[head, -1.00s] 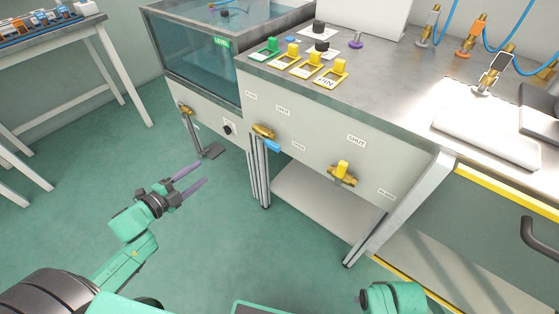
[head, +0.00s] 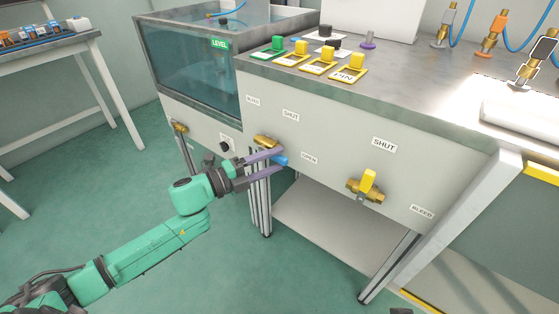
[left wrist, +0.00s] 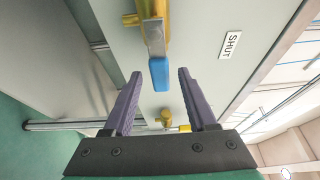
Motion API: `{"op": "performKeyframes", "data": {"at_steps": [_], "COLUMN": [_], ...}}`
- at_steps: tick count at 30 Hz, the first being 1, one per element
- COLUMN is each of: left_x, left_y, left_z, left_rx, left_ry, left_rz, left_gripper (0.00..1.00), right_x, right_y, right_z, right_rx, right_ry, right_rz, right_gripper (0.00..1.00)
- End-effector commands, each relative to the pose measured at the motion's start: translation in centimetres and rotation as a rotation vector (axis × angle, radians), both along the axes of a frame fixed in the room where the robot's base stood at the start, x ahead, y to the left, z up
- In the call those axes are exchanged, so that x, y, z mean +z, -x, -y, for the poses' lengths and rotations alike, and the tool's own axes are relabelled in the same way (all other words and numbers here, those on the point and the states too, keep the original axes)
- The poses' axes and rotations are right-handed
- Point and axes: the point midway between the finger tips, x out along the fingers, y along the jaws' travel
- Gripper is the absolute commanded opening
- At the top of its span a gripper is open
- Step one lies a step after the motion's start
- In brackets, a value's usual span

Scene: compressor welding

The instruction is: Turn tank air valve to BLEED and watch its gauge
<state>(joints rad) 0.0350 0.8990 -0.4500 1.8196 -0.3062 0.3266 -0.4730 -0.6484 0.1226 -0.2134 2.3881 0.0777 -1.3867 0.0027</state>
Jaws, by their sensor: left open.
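A brass valve with a blue handle (head: 281,161) is on the front panel. The labels SHUT (head: 291,116) and OPEN (head: 309,158) are near it. In the left wrist view the blue handle (left wrist: 160,74) lies between the fingertips; I cannot tell if they touch it. My left gripper (head: 277,163) is open, its purple fingers (left wrist: 160,80) around the handle. To the right is a brass valve with an upright yellow handle (head: 369,181), between SHUT (head: 384,145) and BLEED (head: 422,212) labels. No gauge can be made out. My right gripper is out of view.
A water tank (head: 195,75) stands left of the steel bench top (head: 420,85). Another brass valve (head: 180,127) and a black knob (head: 225,146) are below it. Coloured tags (head: 318,67) lie on the bench. A metal leg (head: 260,200) stands below the blue-handled valve.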

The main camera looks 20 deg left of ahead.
Motion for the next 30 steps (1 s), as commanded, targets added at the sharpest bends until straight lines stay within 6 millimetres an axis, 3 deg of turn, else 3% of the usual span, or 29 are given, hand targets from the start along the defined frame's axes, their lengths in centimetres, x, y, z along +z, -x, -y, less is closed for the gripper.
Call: {"op": "performKeyframes", "data": {"at_steps": [5,13,15,18,30], "left_x": [0.0,0.0,0.0,0.0,-0.1], "left_y": [-1.4,-1.5,-1.5,-1.5,-1.5], "left_z": [1.4,1.5,1.5,1.5,1.5], "left_rx": [0.000,0.000,0.000,0.000,0.000], "left_ry": [0.001,0.001,0.001,0.000,0.001], "left_rz": [0.000,-0.002,-0.002,-0.001,-0.002], "left_gripper": [0.57,0.57,0.31,0.00,0.00], "right_x": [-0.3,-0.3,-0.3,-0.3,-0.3], "right_y": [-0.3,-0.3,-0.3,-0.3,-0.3], "right_z": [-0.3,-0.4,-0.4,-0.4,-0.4], "right_rx": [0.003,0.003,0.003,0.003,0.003], "right_ry": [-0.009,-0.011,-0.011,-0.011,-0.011], "right_rz": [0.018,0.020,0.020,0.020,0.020], "right_gripper": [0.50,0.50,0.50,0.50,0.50]}}
